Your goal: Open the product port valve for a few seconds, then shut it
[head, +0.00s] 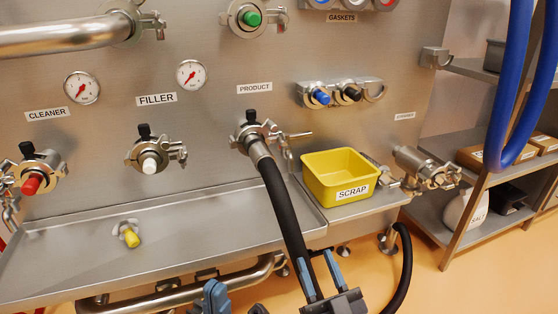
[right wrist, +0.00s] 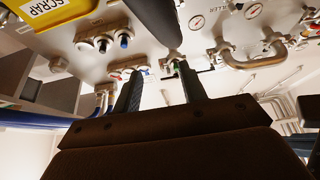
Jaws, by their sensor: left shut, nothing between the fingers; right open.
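The product port (head: 256,136) is on the steel panel under the PRODUCT label (head: 254,88). A black knob (head: 251,116) stands upright on top of it, and a clamp with a metal handle (head: 296,134) sticks out to its right. A black hose (head: 277,200) runs from the port down past the counter edge. I cannot tell the valve's state. My right gripper (head: 320,264) is open, well below the port, with its left finger close to the hose; its fingers also show in the right wrist view (right wrist: 160,82). My left gripper (head: 214,292) is shut and empty at the bottom edge, partly cut off.
A yellow SCRAP bin (head: 340,177) stands on the counter right of the hose. The CLEANER port (head: 34,172) and FILLER port (head: 150,156) are to the left. A pipe (head: 180,291) runs below the counter (head: 200,222). A shelf (head: 475,190) and blue hoses (head: 513,100) are at right.

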